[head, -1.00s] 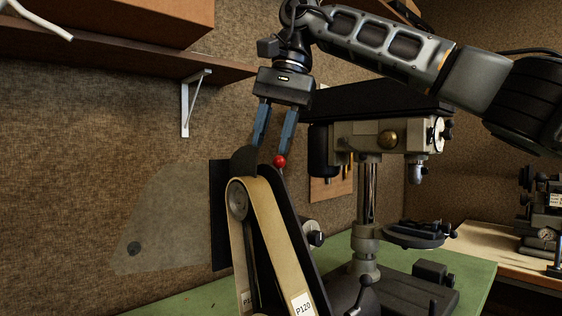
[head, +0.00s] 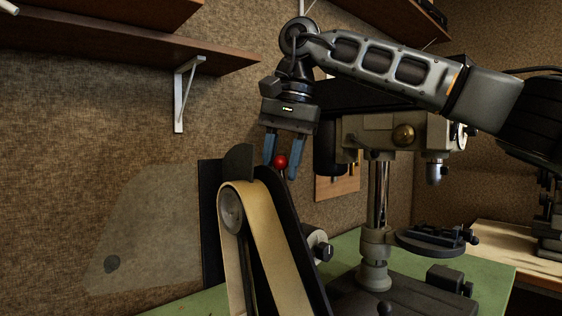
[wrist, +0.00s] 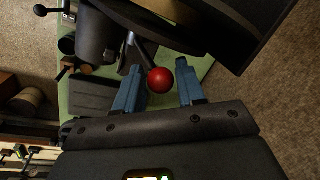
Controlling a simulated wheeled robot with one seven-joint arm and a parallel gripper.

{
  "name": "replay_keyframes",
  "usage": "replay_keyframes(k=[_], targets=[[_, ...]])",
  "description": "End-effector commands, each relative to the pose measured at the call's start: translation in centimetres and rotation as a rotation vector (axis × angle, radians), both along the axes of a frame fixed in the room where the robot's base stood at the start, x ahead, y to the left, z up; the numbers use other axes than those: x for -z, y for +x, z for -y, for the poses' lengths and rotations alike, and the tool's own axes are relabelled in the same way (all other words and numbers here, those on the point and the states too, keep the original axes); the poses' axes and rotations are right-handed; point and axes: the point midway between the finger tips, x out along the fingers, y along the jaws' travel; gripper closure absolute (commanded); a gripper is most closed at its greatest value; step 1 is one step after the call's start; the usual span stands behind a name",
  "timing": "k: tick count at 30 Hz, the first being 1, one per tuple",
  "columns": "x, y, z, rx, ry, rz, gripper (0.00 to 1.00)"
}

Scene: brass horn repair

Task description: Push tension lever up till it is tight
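The tension lever ends in a red ball knob (head: 281,161) near the top of the belt sander (head: 262,230). My gripper (head: 280,172) points down with its blue fingers on either side of the knob. The lever's dark rod runs away from the knob toward the upper left there. Whether the left finger touches the knob I cannot tell. In the head view most of the rod is hidden behind the sander.
A drill press (head: 378,190) stands on the green bench (head: 480,275) right behind the sander. A shelf (head: 110,48) with a white bracket (head: 183,92) is on the wall at left. A dark upright plate (head: 237,160) stands beside the belt top.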

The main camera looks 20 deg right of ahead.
Motion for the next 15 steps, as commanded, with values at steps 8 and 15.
replay_keyframes(k=[8, 15], targets=[[0.46, 0.05, -0.08, 0.0, 0.0, 0.0, 0.61], [0.44, 0.05, -0.1, -0.001, 0.001, 0.001, 0.78]])
